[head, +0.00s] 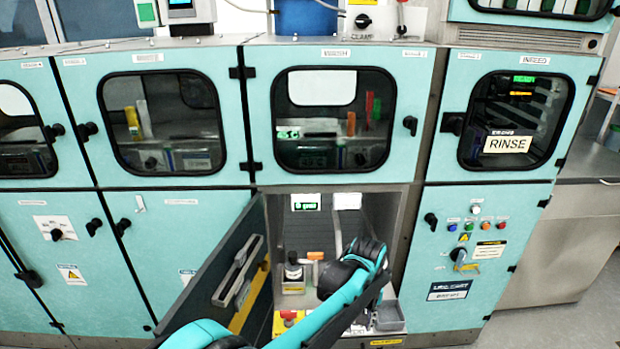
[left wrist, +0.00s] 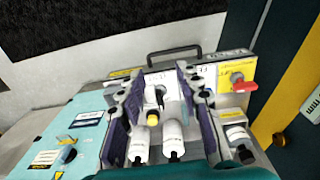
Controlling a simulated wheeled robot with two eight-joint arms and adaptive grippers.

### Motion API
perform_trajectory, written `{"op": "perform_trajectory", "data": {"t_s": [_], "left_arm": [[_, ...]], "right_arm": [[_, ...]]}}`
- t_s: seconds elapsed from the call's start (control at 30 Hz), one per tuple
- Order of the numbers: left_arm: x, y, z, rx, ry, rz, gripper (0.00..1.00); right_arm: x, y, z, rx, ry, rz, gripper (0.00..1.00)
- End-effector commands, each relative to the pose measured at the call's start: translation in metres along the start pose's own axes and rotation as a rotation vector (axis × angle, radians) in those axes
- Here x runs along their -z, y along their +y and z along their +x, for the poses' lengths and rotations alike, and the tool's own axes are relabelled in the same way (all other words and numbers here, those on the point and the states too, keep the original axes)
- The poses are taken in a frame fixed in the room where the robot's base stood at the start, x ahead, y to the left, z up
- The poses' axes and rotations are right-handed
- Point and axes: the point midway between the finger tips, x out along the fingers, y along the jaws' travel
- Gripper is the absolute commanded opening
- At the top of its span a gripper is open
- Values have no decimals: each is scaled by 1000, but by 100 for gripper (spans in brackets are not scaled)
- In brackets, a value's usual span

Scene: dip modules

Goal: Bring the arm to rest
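My left arm (head: 330,306) reaches from the bottom of the head view to an open lower cabinet bay. Its gripper is mostly hidden behind my own arm there. In the left wrist view my left gripper (left wrist: 160,80) has its two dark fingers spread wide, with no object clamped between them. White cylinders (left wrist: 173,140) and a yellow-capped part (left wrist: 153,118) show between and below the fingers; I cannot tell how near they are. My right gripper is in neither view.
The open cabinet door (head: 220,262) stands left of my arm. A black-capped bottle (head: 292,270) and an orange-topped item (head: 316,256) are inside the bay. A grey tray (head: 390,318) is at its front right.

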Motion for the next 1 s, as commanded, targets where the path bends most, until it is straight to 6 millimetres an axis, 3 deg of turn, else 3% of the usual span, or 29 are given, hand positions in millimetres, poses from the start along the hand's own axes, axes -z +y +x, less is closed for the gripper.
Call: {"op": "perform_trajectory", "data": {"t_s": [0.27,0.47,0.7,0.9,1.0], "left_arm": [[-3,-46,-32,-32,59,3,34],[-14,-98,-62,-59,135,8,34],[-55,-191,-96,-78,293,19,34],[-101,-256,-98,-56,435,32,34],[-122,-279,-92,-36,496,38,34]], "right_arm": [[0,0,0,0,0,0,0],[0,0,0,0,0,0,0],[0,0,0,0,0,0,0],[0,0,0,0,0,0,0],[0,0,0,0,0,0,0]]}}
